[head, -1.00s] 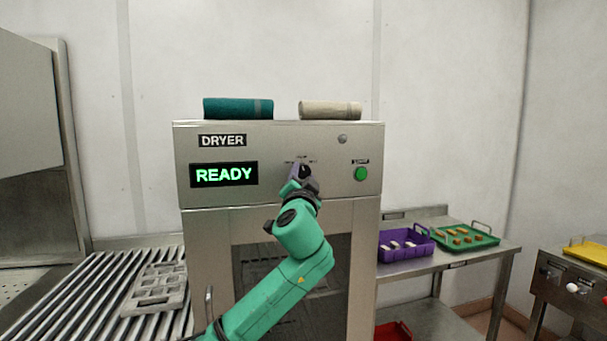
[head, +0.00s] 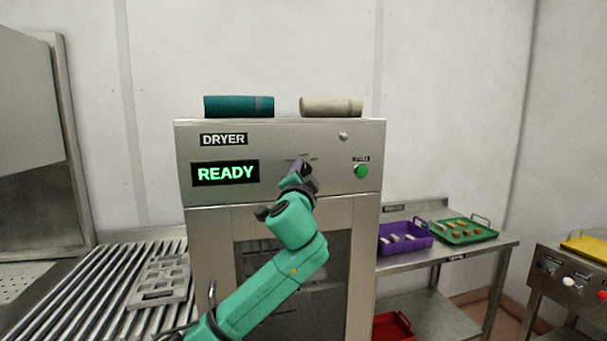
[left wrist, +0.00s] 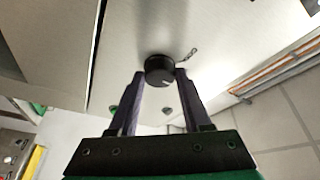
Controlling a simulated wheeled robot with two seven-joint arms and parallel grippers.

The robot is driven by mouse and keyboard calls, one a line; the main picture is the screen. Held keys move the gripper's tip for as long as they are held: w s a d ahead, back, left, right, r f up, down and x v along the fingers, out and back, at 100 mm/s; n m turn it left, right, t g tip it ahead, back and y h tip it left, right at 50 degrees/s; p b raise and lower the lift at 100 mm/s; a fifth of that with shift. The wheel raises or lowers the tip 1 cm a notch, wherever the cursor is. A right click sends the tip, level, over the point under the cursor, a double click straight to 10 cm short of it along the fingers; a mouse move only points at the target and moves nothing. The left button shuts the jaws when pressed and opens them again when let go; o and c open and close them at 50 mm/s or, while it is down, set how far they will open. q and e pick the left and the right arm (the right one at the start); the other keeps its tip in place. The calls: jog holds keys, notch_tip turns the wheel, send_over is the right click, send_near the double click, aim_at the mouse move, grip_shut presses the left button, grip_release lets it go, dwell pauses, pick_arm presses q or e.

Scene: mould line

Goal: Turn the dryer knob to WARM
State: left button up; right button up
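The dryer (head: 280,222) is a steel cabinet straight ahead, with a green READY display (head: 225,173). Its knob (left wrist: 159,71) is round and black with a short white mark on its face. In the left wrist view it sits between my left gripper's fingertips (left wrist: 160,77), which appear to touch both sides. In the head view my left gripper (head: 301,170) is at the panel and covers most of the knob. The small markings above the knob are too small to read. My right gripper is not in view.
A green button (head: 361,171) is right of the knob. A teal roll (head: 238,106) and a cream roll (head: 331,106) lie on the dryer. A roller conveyor (head: 90,285) with a grey mould (head: 160,281) is left. A purple crate (head: 405,240) and green tray (head: 464,231) stand right.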

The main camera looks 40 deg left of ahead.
pick_arm(q)
jog(key=o, duration=0.3)
jog(key=shift+o, duration=0.2)
jog(key=shift+f, duration=0.1)
jog(key=shift+s+d+f+b, duration=0.15)
jog(key=shift+s+d+b, duration=0.15)
jog(key=shift+b, duration=0.05)
jog(key=b+v, duration=0.4)
jog(key=v, duration=0.9)
jog(key=shift+s+d+b, duration=0.15)
jog(key=shift+s+b, duration=0.15)
